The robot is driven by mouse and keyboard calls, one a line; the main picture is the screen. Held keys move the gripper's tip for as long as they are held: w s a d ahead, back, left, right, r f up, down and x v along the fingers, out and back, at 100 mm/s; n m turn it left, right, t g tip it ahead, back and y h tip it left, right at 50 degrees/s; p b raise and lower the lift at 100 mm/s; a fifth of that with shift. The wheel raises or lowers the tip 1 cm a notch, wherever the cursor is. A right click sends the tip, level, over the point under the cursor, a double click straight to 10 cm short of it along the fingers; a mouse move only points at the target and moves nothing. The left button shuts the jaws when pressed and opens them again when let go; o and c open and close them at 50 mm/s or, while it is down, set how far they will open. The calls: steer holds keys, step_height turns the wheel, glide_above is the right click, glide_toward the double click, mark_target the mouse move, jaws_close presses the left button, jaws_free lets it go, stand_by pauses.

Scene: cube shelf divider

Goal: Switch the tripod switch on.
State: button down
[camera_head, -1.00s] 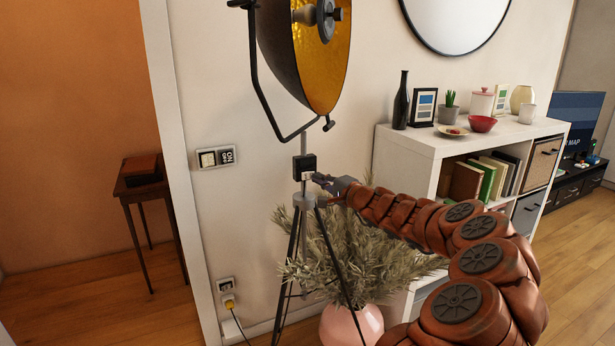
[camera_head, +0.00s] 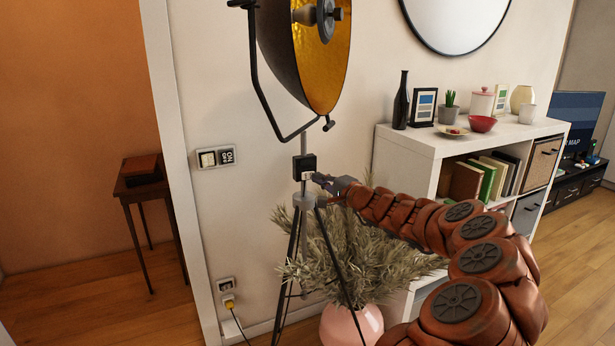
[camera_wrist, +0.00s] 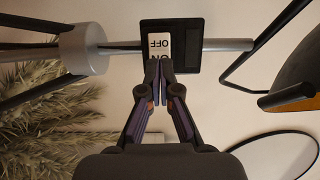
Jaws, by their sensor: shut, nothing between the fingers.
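The tripod switch is a small black box (camera_head: 304,166) on the pole of the tripod lamp. In the wrist view the switch box (camera_wrist: 186,46) has a white rocker (camera_wrist: 159,44), with OFF readable and ON partly covered by my fingertips. My gripper (camera_head: 318,178) is shut and empty. In the wrist view its fingertips (camera_wrist: 158,68) are at the ON end of the rocker; I cannot tell whether they press it. The lamp (camera_head: 310,60) has a dark shade with a gold inside, and no glow shows in it.
A wall switch plate (camera_head: 216,157) is left of the pole, with a socket and yellow plug (camera_head: 229,301) below. A plant in a pink pot (camera_head: 352,326) stands behind the tripod legs. A white shelf (camera_head: 420,146) with several items stands to the right. Wooden floor is free at far right.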

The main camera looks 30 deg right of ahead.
steer(key=shift+w, duration=0.45)
stand_by(0.4)
steer(key=s+b, duration=0.4)
steer(key=s, duration=0.2)
steer(key=shift+a, duration=0.25)
stand_by(0.3)
steer(key=s+d, duration=0.2)
steer(key=s, duration=1)
steer(key=shift+w+a, duration=0.1)
